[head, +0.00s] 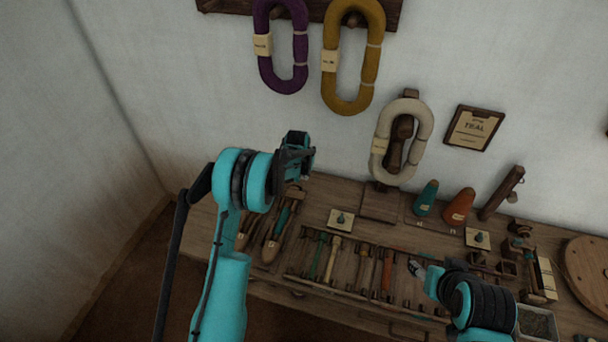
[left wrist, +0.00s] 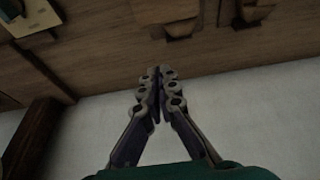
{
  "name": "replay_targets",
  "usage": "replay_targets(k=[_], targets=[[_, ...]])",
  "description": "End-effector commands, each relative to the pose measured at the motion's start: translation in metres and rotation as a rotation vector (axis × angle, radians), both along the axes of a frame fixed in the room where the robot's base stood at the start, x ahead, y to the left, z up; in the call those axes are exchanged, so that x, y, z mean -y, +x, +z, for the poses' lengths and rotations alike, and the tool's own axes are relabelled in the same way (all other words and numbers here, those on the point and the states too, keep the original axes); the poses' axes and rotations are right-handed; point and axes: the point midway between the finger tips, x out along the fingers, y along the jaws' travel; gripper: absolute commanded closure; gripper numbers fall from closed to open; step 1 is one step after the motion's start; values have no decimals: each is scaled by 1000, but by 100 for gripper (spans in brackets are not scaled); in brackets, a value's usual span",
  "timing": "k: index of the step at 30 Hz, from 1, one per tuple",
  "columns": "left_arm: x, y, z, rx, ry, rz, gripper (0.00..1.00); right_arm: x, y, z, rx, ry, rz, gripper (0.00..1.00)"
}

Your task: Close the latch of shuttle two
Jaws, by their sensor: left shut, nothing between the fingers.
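Wooden boat-shaped shuttles lie side by side at the left end of the bench in the head view. The right shuttle (head: 271,249) holds a teal pirn; the left shuttle (head: 244,238) is partly hidden by my left arm. I cannot tell which is shuttle two, and no latch can be made out. My left gripper (head: 303,155) is raised above the bench near the wall, beyond the shuttles and apart from them. In the left wrist view its fingertips (left wrist: 158,73) meet with nothing between them.
The bench (head: 350,205) holds a rack of coloured pirns (head: 365,268), teal (head: 426,198) and orange (head: 459,207) cones, and a round wooden disc (head: 588,265).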

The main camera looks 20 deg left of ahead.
Motion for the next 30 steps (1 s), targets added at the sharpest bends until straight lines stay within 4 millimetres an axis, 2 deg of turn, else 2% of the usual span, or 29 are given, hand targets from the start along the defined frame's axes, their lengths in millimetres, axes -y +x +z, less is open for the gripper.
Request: replay_targets(k=[1, 8, 12, 16, 30], targets=[[0, 4, -13, 0, 0, 0, 100, 0, 0, -7, 0, 0, 0, 48], [0, 18, -54, 0, 0, 0, 100, 0, 0, -23, 0, 0, 0, 48], [0, -7, -51, 0, 0, 0, 100, 0, 0, -31, 0, 0, 0, 48], [0, -20, -49, 0, 0, 0, 100, 0, 0, -35, 0, 0, 0, 48], [0, -22, -48, 0, 0, -5, 100, 0, 0, -35, 0, 0, 0, 48]])
